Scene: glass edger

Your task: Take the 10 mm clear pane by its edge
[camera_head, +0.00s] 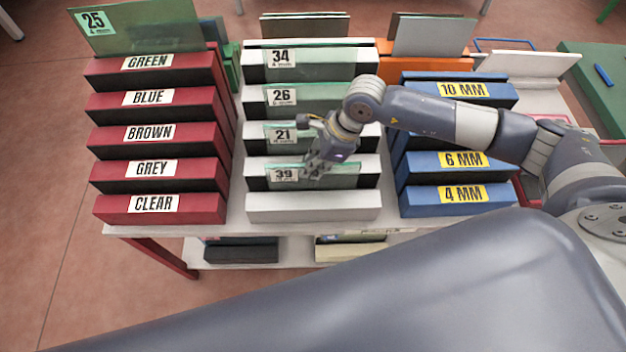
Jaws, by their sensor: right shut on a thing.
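Several see-through panes with number labels stand in the slots of the white middle rack (312,207). The pane labelled 39 (345,171) is in the front slot, its top edge showing. The small thickness line on its label is too blurred to read surely. My right gripper (314,168) reaches down from the right and is shut on the top edge of this pane, just right of its label. The pane still stands in the slot. Panes labelled 21 (282,136), 26 (300,97) and 34 (320,65) stand behind it. My left gripper is not in view.
The red left rack (160,210) has slots marked GREEN to CLEAR; a green pane labelled 25 (145,27) stands at its back. The blue right rack (412,205) shows 10 MM, 6 MM and 4 MM, partly under my right arm. Other panes stand behind the racks.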

